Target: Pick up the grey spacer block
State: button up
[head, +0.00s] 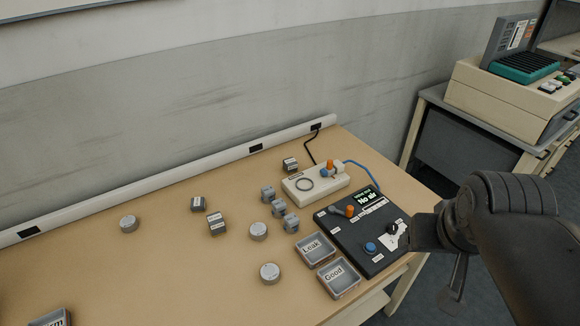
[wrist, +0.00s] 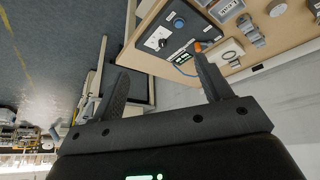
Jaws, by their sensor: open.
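Several small grey blocks stand on the tan bench in the head view. Two with pale labels, a left block (head: 199,204) and a right block (head: 216,223), stand left of centre. Another labelled block (head: 290,164) is at the back, by the cream box. Three ridged grey pieces (head: 279,208) form a diagonal row. I cannot tell which is the spacer block. My gripper (wrist: 160,62) is open and empty, with its two dark fingers wide apart in the wrist view. In the head view my arm is at the right, beyond the bench's right edge, apart from the blocks.
A black panel (head: 348,248) reading "No air" stands at the bench's right end. The Leak tray (head: 302,256) and Good tray (head: 327,285) are beside it. Round grey discs (head: 258,231) lie around. A cream box (head: 330,188) with a cable stands behind. The bench's left middle is mostly clear.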

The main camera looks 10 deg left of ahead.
jog(key=w+a+f+n+h, duration=0.15)
jog(key=w+a+n, duration=0.3)
jog(key=w, duration=0.55)
jog(key=w+a+n+h, duration=0.2)
jog(key=w+a+n, duration=0.25)
jog(key=w, duration=0.55)
jog(key=w+a+f+n+h, duration=0.1)
jog(key=w+a+n, duration=0.35)
jog(key=w, duration=0.55)
jog(key=n+t+h, duration=0.3)
jog(key=n+t, duration=0.2)
jog(key=n, duration=1)
send_near(289, 161)
jog(key=shift+w+d+f+m+y, duration=0.1)
jog(key=shift+w+d+m+y, duration=0.05)
jog(key=shift+w+d, duration=0.35)
jog(key=shift+w+d+f+m+y, duration=0.1)
jog(key=shift+w+d, duration=0.25)
jog(key=shift+w, duration=0.25)
jog(key=shift+s+f+x, duration=0.1)
jog(key=shift+f+x, duration=0.05)
jog(key=shift+x, duration=1.2)
jog(key=shift+s+f+x, duration=0.15)
jog(key=shift+f+x, duration=0.05)
jog(key=shift+x, duration=1.1)
jog(key=shift+c, duration=0.5)
